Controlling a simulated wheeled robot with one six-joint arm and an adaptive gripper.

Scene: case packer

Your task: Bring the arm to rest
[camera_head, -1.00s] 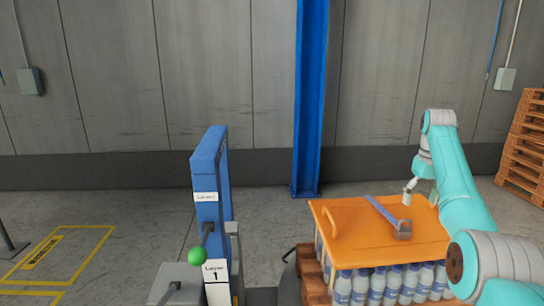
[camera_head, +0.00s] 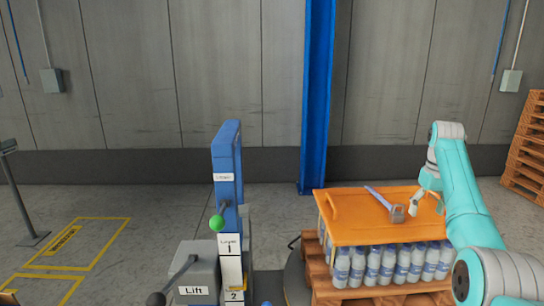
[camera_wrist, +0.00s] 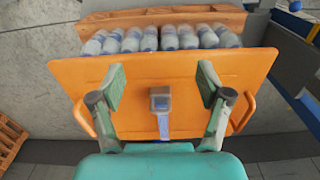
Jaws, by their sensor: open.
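My gripper (camera_wrist: 160,95) is open and empty in the wrist view, its two fingers spread on either side of a tool with a grey head and blue handle (camera_wrist: 162,103). In the head view my gripper (camera_head: 414,208) is at the end of my teal arm, above the right part of an orange board (camera_head: 358,222). The tool (camera_head: 397,213) lies on the board. I cannot tell the exact gap between my fingers and the board.
Bottles (camera_head: 385,264) stand under the board on a wooden pallet (camera_head: 370,292). A blue post with a lever and green knob (camera_head: 217,223) and a grey box marked Lift (camera_head: 199,268) stand to the left. Stacked pallets (camera_head: 526,150) are at the far right.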

